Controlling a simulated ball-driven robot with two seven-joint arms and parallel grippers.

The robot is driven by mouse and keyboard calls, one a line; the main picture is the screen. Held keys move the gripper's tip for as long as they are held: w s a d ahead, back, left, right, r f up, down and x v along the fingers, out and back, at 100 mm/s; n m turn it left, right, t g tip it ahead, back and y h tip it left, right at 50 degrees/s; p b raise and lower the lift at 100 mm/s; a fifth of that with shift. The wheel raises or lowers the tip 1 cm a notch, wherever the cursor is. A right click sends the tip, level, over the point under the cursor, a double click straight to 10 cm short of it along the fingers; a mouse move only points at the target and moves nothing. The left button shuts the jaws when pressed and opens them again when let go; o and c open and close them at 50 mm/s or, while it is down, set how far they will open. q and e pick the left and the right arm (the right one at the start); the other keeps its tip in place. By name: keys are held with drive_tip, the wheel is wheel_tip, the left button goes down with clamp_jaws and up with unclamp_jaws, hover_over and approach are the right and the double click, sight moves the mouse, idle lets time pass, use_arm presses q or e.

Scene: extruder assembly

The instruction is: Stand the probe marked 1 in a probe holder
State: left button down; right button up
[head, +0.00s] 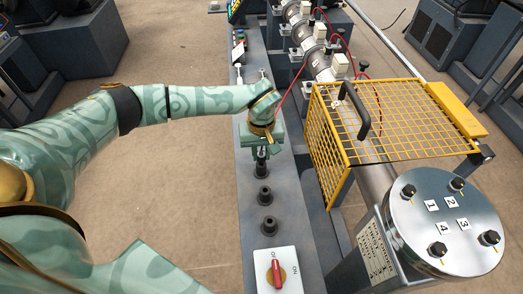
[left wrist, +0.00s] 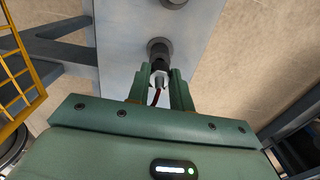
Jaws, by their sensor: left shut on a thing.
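My left gripper (head: 261,152) is over the grey rail, directly above the farthest visible black probe holder (head: 261,167). It is shut on a small metallic probe (left wrist: 160,80), with a red lead showing below it between the fingers in the left wrist view. No number is readable on the probe. In that view, a black round holder (left wrist: 159,47) lies just beyond the fingertips (left wrist: 161,76). I cannot tell whether the probe tip is inside it. Two more black holders, a middle one (head: 264,195) and a nearer one (head: 268,225), stand in line toward me. My right gripper is not in view.
A red rotary switch (head: 276,272) sits at the rail's near end. A yellow mesh guard (head: 390,120) with a black handle stands to the right.

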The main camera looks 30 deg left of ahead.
use_arm(q)
drive_tip(key=shift+f+b, duration=0.3)
drive_tip(key=shift+f, duration=0.55)
drive_tip(key=c, duration=1.2)
unclamp_jaws()
drive_tip(key=shift+o, duration=0.2)
